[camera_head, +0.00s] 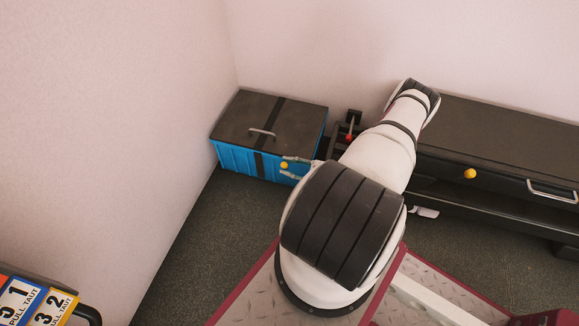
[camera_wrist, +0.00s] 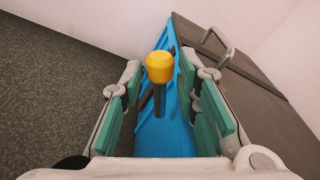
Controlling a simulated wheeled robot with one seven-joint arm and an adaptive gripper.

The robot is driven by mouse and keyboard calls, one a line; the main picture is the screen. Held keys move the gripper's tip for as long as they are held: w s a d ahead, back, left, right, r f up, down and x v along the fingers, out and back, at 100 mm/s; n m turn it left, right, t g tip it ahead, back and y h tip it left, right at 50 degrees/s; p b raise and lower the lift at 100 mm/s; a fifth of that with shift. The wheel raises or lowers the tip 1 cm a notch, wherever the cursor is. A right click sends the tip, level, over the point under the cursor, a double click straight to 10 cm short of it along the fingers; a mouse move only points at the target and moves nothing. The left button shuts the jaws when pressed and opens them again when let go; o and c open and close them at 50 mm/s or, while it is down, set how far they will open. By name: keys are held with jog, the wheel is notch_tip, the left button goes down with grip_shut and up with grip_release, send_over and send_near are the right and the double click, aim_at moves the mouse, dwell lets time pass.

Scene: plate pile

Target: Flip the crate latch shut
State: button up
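The blue crate (camera_head: 232,160) stands on the floor in the corner, with its dark lid (camera_head: 240,112) down and a metal handle on top. The latch shows as a yellow knob (camera_head: 284,165) at the crate's front. In the wrist view the yellow knob (camera_wrist: 159,66) sits on a dark stem in front of the blue crate wall (camera_wrist: 172,135). My gripper (camera_head: 291,167) is open at the crate's front right. In the wrist view its green-padded fingers (camera_wrist: 168,85) stand on both sides of the knob and stem, with gaps visible. The latch's pivot is hard to make out.
A dark bench (camera_head: 490,135) stands right of the crate, with another yellow knob (camera_head: 470,173) and a drawer handle (camera_head: 552,191). A small dark fixture with a red part (camera_head: 349,136) stands between crate and bench. Walls close off the left and back. Floor (camera_head: 190,245) in front is clear.

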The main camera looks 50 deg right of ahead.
jog(key=v, duration=1.2)
dwell(0.4)
